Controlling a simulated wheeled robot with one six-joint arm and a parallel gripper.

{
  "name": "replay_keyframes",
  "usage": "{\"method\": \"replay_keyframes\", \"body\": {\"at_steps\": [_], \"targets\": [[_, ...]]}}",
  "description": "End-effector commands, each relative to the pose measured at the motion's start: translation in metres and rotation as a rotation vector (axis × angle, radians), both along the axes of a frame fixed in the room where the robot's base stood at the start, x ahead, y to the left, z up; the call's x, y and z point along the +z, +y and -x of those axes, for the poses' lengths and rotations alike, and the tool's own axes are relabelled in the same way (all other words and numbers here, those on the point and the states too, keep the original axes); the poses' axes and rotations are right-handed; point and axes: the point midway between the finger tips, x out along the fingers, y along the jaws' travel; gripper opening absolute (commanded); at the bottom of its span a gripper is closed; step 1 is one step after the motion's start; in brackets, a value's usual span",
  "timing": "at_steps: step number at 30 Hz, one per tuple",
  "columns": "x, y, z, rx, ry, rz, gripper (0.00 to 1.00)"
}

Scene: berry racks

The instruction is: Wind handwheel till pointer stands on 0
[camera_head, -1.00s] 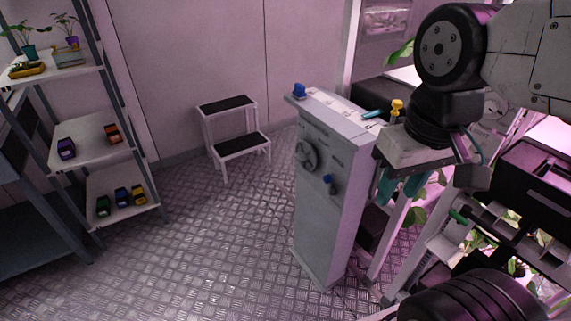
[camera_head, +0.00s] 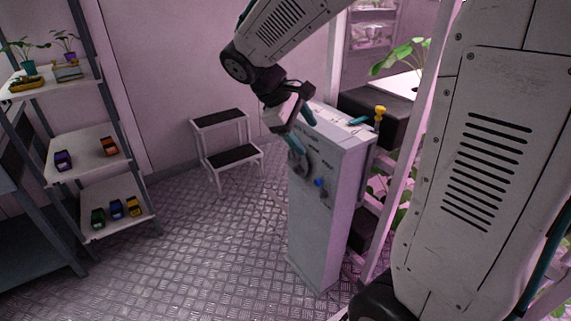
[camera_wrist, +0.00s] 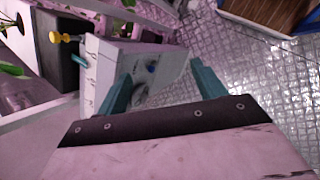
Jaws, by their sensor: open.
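A grey cabinet (camera_head: 318,215) stands upright on the floor, with the handwheel (camera_head: 305,164) on its front face. My gripper (camera_head: 303,136) is open at the upper front of the cabinet. One teal finger is near the top edge and the other overlaps the handwheel, so part of the wheel is hidden. I cannot tell whether they touch. In the wrist view my gripper (camera_wrist: 162,82) has the cabinet face between its fingers, with a grey rounded part low there. The pointer and its 0 mark are too small to make out.
A blue knob (camera_head: 319,183) sits below the handwheel. A yellow knob (camera_head: 380,112) stands behind the cabinet top. A step stool (camera_head: 226,137) is at the back left. A shelf rack (camera_head: 80,165) with toy cars and plants stands at left. The floor between is clear.

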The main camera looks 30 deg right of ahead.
Motion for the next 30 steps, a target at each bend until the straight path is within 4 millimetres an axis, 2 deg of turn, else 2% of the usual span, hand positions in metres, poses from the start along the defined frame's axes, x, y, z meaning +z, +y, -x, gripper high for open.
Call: {"method": "replay_keyframes", "body": {"at_steps": [1, 8, 12, 15, 18, 22, 25, 30], "targets": [[-0.012, -0.005, -0.022, 0.047, 0.049, 0.038, 0.69], [-0.071, -0.028, -0.113, 0.284, 0.252, 0.214, 0.69], [-0.121, -0.038, -0.164, 0.433, 0.381, 0.313, 0.69], [-0.161, -0.042, -0.195, 0.538, 0.471, 0.377, 0.69], [-0.197, -0.044, -0.219, 0.631, 0.548, 0.432, 0.69], [-0.235, -0.046, -0.239, 0.719, 0.62, 0.483, 0.69], [-0.252, -0.046, -0.248, 0.758, 0.653, 0.505, 0.69], [-0.264, -0.054, -0.252, 0.78, 0.671, 0.517, 0.69]]}}
